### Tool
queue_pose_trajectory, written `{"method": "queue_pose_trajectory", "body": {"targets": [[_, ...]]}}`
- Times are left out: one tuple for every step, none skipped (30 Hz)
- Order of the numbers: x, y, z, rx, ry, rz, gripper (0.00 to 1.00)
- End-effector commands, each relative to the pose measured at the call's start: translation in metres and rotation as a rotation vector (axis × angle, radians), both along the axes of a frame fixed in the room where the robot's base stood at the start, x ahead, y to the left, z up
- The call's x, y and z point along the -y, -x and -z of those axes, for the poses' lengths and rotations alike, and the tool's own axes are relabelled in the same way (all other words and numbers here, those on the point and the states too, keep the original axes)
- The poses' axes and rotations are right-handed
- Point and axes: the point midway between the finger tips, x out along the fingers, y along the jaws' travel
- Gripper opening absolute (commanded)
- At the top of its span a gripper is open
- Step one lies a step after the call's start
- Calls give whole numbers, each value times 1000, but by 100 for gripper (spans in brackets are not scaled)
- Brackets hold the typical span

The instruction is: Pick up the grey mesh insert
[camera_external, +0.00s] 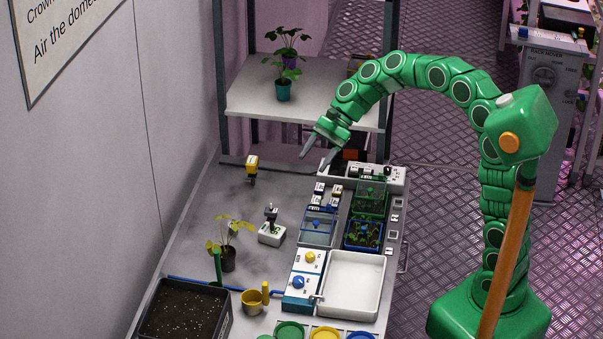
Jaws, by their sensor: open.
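My gripper (314,162) hangs open and empty above the back of the workbench, its two grey fingers apart and pointing down to the left. I cannot pick out the grey mesh insert with certainty at this size. A greyish, blue-edged box (318,229) sits in the bench's middle, in front of and below my gripper. Beside it on the right are a green basket (370,196) and a blue-edged basket (363,236) with green plants. My gripper appears apart from all of these.
A shelf (310,108) with potted plants stands behind my gripper. A white basin (352,284), a soil tray (185,312), a potted seedling (229,258) and a yellow cup (252,302) are towards the front. The bench's back left is mostly clear around a small yellow device (252,165).

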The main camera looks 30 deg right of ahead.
Motion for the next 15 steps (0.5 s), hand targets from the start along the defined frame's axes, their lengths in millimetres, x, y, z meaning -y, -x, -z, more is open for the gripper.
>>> {"method": "queue_pose_trajectory", "body": {"targets": [[-9, -11, 2, -25, -17, 23, 57], [-14, -18, 3, -41, -30, 40, 57], [-20, -26, 5, -64, -43, 62, 57], [-25, -32, 5, -81, -55, 79, 57], [-29, -38, 6, -98, -66, 95, 57], [-36, -46, 7, -122, -81, 116, 57], [-40, -52, 9, -142, -92, 131, 57], [-45, -58, 10, -159, -104, 147, 57], [-51, -67, 12, -181, -118, 169, 57], [-55, -73, 12, -199, -130, 186, 57], [-59, -79, 13, -216, -140, 201, 57], [-64, -87, 16, -241, -153, 221, 57], [-68, -91, 18, -257, -160, 234, 57], [-71, -96, 20, -274, -168, 247, 57], [-75, -101, 21, -290, -178, 261, 57]]}}
